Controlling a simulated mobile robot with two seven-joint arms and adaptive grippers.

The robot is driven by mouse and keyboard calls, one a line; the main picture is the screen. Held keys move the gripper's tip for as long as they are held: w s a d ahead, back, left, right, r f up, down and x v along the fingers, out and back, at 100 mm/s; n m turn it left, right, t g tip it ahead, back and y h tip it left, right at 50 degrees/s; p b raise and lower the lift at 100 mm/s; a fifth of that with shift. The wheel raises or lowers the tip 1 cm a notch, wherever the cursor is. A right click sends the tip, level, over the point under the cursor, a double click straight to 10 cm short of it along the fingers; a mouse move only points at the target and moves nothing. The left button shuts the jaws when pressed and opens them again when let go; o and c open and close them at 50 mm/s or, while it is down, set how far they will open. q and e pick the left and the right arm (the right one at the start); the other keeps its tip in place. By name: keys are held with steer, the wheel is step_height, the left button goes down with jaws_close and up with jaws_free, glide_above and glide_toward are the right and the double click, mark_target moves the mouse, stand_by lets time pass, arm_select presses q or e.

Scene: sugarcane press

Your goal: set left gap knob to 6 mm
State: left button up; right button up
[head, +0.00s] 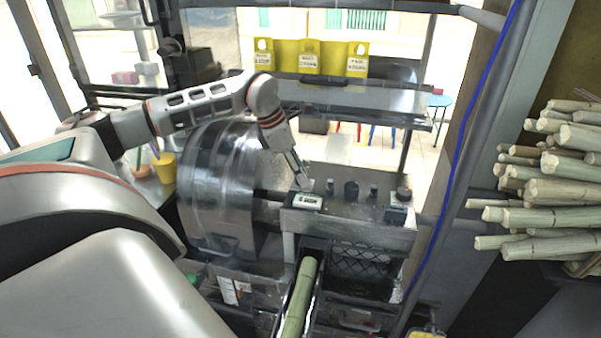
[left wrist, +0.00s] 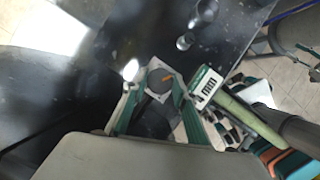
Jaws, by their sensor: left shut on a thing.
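My left gripper (head: 304,184) reaches down to the left end of the press's top, just behind a small display (head: 308,201). The gripper mostly hides this knob in the head view. The display also shows in the left wrist view (left wrist: 206,87); it carries a single digit and "mm", too small to read surely. My right gripper is not in view.
Several dark knobs, one of them a black knob (head: 351,190), stand along the press top to the right. A big metal drum (head: 215,185) is on the left. A green cane (head: 300,298) lies in the chute below. Cut canes (head: 560,190) are stacked at the right.

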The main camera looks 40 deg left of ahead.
arm_select(q)
steer(key=m+g, duration=0.1)
steer(key=m, duration=0.2)
steer(key=m+g+h, duration=0.1)
steer(key=m, duration=0.2)
steer(key=shift+w+a+h, duration=0.1)
steer(key=shift+w+h, duration=0.1)
steer(key=shift+h, duration=0.1)
steer(key=m+g, duration=0.2)
steer(key=m, duration=0.4)
stand_by(0.3)
steer(key=o, duration=1.1)
steer(key=shift+w, duration=0.1)
steer(key=v, duration=1.2)
steer(key=shift+w, duration=0.15)
steer(key=shift+f, duration=0.1)
